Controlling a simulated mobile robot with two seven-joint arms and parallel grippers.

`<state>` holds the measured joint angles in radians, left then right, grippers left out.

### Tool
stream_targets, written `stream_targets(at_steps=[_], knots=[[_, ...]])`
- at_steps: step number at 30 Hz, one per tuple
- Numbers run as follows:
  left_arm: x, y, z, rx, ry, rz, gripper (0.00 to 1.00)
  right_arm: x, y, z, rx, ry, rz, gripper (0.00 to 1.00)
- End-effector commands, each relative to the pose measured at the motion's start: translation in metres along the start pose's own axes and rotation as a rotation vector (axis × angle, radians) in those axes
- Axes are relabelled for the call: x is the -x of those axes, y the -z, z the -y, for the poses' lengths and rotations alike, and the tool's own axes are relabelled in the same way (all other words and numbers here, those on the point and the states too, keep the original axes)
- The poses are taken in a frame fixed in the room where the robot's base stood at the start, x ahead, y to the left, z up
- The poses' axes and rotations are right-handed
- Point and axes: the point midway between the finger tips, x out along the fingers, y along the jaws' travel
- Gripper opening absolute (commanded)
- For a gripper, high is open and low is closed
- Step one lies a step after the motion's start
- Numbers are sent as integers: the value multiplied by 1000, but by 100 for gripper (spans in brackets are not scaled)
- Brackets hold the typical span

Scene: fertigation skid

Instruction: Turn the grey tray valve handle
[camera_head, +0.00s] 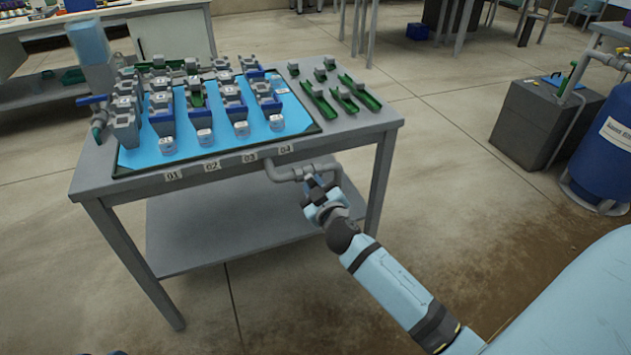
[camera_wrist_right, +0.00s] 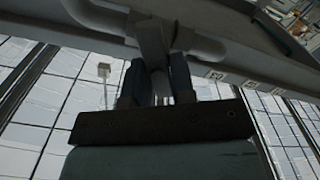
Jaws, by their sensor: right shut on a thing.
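The grey pipe with the tray valve (camera_head: 283,174) runs under the front right edge of the tray table. My right gripper (camera_head: 316,187) is at this pipe, below the label 04, and covers most of the valve in the head view. In the right wrist view, its two dark fingers stand on either side of a grey handle (camera_wrist_right: 157,80) that hangs below the grey pipe (camera_wrist_right: 203,45). The gripper (camera_wrist_right: 156,88) is shut on this handle. A small dark blue sliver at the bottom left edge of the head view may be my left gripper; its jaws cannot be made out.
A lower shelf (camera_head: 225,225) is below. A dark grey box (camera_head: 545,118) and blue tank (camera_head: 606,150) stand right; floor between is clear.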

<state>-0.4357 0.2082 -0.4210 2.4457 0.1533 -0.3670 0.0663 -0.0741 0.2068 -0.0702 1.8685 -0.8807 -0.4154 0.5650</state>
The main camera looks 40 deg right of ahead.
Motion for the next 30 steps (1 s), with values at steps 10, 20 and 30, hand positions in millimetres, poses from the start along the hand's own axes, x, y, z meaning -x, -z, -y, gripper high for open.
stream_targets(at_steps=[10,20,30], knots=[[1,24,-4,-6,5,-71,43,0,1,2,329,1,1,0],[2,40,-7,-9,7,-125,43,0,-1,4,642,1,1,0],[3,51,-8,-16,9,-169,43,0,-2,6,902,1,-1,0]])
